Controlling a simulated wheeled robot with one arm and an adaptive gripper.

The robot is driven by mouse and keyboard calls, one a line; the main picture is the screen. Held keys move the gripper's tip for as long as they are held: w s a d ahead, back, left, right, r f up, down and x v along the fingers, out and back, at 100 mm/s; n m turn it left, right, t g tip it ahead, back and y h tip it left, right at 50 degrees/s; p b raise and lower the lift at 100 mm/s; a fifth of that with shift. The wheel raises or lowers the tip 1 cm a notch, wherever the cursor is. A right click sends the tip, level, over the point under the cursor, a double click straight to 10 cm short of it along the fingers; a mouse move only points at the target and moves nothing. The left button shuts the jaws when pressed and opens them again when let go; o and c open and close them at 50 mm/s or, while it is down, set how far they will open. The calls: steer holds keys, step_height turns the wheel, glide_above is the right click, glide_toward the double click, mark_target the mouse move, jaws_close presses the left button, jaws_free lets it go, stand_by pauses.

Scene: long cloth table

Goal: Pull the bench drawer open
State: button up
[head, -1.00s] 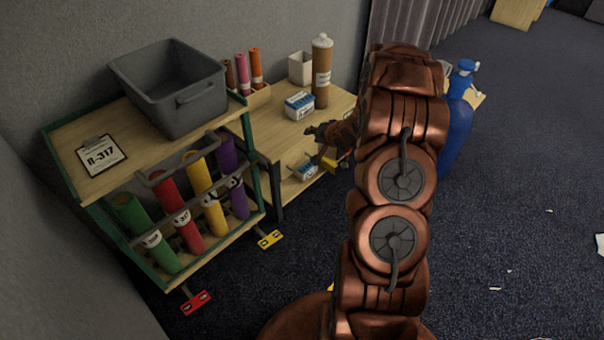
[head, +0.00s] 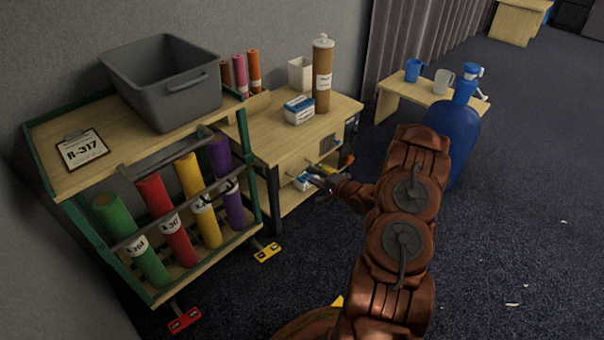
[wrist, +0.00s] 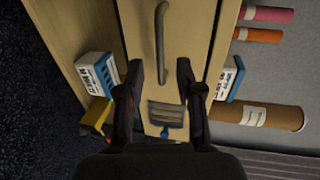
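The wooden bench (head: 335,112) stands against the wall in the head view. Its drawer front (wrist: 185,30) fills the middle of the wrist view, with a dark bar handle (wrist: 160,40) on it. The drawer looks shut, though my arm and the angle hide part of it. My gripper (wrist: 161,72) is open in front of the drawer, one finger on each side of the handle's near end in the picture. Gaps show between fingers and handle; I cannot tell the depth. In the head view my gripper (head: 322,182) is low at the bench front.
A box (wrist: 97,72) and a yellow object (wrist: 97,115) sit on the bench's open shelf beside the drawer. A rack with coloured tubes (head: 165,215) is left; a blue sprayer (head: 453,130) is right.

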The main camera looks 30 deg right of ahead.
mark_target(303, 171)
steer(key=shift+b+x, duration=0.85)
steer(key=shift+x, duration=2.05)
steer(key=shift+c, duration=0.2)
jaws_close()
